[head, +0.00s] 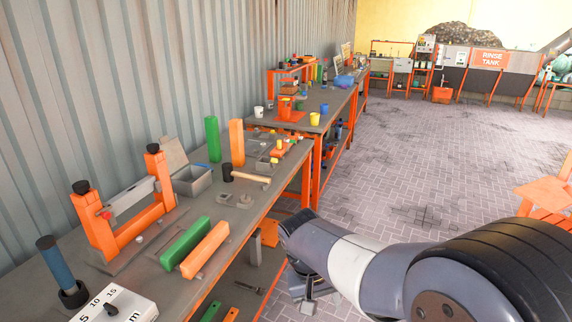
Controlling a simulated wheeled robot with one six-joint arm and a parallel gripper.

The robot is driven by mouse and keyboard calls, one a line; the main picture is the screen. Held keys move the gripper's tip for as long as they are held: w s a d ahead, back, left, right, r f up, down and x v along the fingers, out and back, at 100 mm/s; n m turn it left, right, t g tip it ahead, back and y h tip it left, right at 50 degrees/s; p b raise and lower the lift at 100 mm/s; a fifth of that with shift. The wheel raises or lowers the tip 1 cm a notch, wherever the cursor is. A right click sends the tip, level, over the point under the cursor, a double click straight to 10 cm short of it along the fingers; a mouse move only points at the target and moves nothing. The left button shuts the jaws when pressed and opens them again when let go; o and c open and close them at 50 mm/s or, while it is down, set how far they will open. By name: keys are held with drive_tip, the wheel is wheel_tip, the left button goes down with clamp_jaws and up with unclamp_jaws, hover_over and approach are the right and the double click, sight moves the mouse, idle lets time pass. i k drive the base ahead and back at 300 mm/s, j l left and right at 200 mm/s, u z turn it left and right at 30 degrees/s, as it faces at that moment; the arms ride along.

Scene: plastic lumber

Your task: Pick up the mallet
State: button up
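The mallet (250,178) lies on the grey workbench near its right edge. It has a black head at the left and a pale wooden handle pointing right. My gripper (306,298) hangs low at the end of my arm, beyond the bench's right edge and over the floor side. It is apart from the mallet, nearer to me and lower. My wrist partly hides it, and its fingers are too small and dark to show whether they are open.
The workbench (140,262) carries green (186,243) and orange (205,249) plastic bars, an orange clamp frame (125,215), a grey box (192,181) and upright green (212,139) and orange (237,142) boards. Brick floor (420,170) to the right is mostly clear.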

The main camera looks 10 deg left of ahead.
sight(229, 174)
drive_tip(key=i+z, duration=0.2)
drive_tip(key=i, duration=1.55)
drive_tip(key=i+u, duration=0.7)
drive_tip(key=i+l+u, duration=0.35)
drive_tip(key=i+j+u, duration=0.1)
drive_tip(key=u, duration=0.3)
drive_tip(key=i+u, duration=0.55)
drive_tip(key=u, duration=0.25)
